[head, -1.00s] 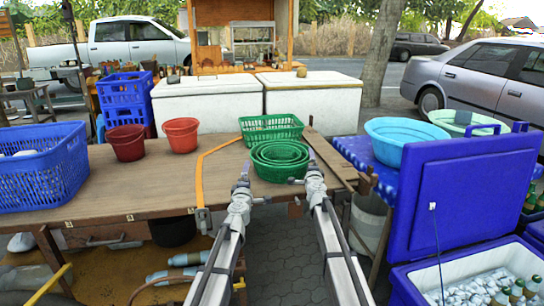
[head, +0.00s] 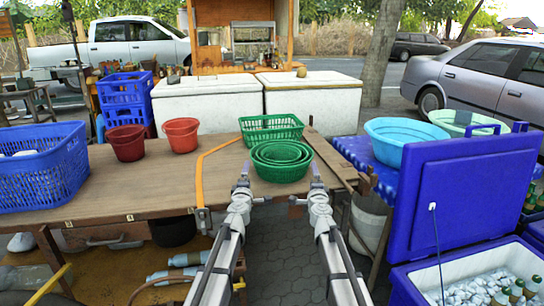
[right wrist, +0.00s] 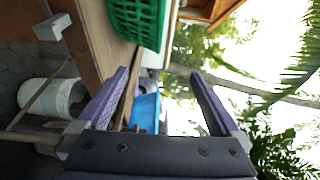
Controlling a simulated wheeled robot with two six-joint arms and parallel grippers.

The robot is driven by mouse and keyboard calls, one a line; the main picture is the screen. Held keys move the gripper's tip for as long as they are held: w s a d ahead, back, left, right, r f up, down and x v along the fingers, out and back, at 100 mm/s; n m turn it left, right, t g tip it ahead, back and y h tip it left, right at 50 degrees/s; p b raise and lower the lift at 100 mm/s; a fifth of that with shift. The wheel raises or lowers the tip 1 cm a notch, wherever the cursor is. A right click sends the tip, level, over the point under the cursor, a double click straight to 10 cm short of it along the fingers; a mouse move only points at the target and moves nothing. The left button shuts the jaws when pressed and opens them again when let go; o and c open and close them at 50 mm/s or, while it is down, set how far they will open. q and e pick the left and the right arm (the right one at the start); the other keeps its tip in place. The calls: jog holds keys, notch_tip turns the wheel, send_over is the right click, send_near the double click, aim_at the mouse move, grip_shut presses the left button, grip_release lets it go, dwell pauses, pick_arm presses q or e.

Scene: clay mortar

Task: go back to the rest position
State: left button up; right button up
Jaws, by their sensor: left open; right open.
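My left gripper (head: 243,182) is open and empty, in front of the wooden table's near edge in the head view. My right gripper (head: 316,182) is open and empty, to the right of the left one and also by the near edge. In the right wrist view the right gripper (right wrist: 160,78) shows its two purple-grey fingers spread apart, with nothing held between them. Both forearms reach forward side by side from the bottom of the head view.
Nested green baskets (head: 281,160) sit on the wooden table (head: 130,185) just beyond my grippers. A blue crate (head: 40,170) and two red buckets (head: 181,135) stand to the left. An open blue cooler (head: 460,185) stands at the right. Paved ground shows between my arms.

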jog(key=w, duration=1.2)
jog(key=shift+w, duration=0.2)
pick_arm(q)
jog(key=shift+w, duration=0.5)
pick_arm(e)
jog(key=shift+s, duration=0.2)
pick_arm(q)
jog(key=shift+s, duration=0.1)
